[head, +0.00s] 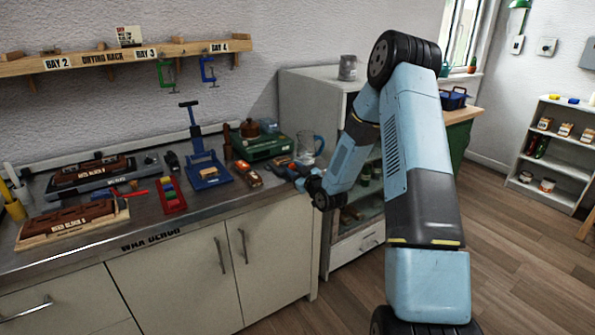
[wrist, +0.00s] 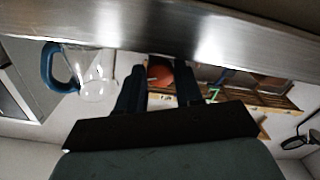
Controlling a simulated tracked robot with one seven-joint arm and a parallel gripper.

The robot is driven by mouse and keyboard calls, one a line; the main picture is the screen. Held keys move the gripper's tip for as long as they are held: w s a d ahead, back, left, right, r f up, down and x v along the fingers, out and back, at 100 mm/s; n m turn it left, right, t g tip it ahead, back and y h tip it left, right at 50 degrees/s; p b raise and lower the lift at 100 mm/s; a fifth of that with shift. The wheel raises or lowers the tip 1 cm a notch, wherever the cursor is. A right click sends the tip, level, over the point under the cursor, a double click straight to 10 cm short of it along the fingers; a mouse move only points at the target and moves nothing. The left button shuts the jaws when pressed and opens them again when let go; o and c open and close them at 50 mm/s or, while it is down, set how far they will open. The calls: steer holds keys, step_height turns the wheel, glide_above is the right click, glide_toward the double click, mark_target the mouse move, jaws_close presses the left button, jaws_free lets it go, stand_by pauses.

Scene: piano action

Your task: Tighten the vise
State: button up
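A blue tool with an upright screw and a T-shaped bar on top, which looks like the vise (head: 207,169), stands on the steel counter in the head view. I cannot tell how far its jaws are apart. My gripper (head: 297,173) is at the counter's right front edge, to the right of the blue tool and apart from it. In the wrist view, my gripper's two dark blue fingers (wrist: 160,77) are apart, with nothing held between them. A round red-brown thing shows behind the gap. The blue tool is not clearly seen in the wrist view.
A glass jug with a blue handle (head: 308,147) stands close to my gripper; the jug also shows in the wrist view (wrist: 97,76). A green box (head: 262,146), wooden blocks and a red rack (head: 171,195) crowd the counter (head: 150,238). A drying rack (head: 120,58) hangs above.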

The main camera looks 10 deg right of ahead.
steer(key=c, duration=0.6)
steer(key=shift+d, duration=0.2)
steer(key=shift+m, duration=0.3)
steer(key=m, duration=1)
steer(key=shift+r, duration=0.1)
steer(key=shift+d, duration=0.1)
